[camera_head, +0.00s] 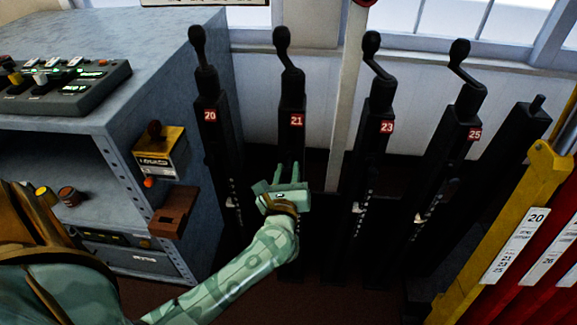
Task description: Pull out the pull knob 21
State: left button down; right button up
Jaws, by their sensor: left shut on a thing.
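The black lever column of 21 (291,92) stands upright left of the middle of the head view, with a red plate marked 21 (297,121) on it. My left gripper (286,178), pale green, is at the front of this column, well below the plate. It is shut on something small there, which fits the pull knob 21. The knob itself is hidden behind the fingers and hand, so I cannot see how far out it is. My right gripper is not in view.
Black levers 20 (207,100), 23 (380,100) and 25 (466,105) stand beside 21. A grey cabinet (180,60) with a control box (65,85) is on the left. A yellow frame (520,205) with red boards is on the right. A pale post (346,100) rises between 21 and 23.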

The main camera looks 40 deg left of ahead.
pick_arm(q)
jog(key=shift+f, duration=0.1)
jog(key=c, duration=1.1)
grip_release()
jog(key=shift+s+d, duration=0.1)
jog(key=shift+c, duration=0.2)
jog(key=p+v, duration=0.2)
jog(key=v, duration=1.4)
jog(key=shift+s, duration=0.25)
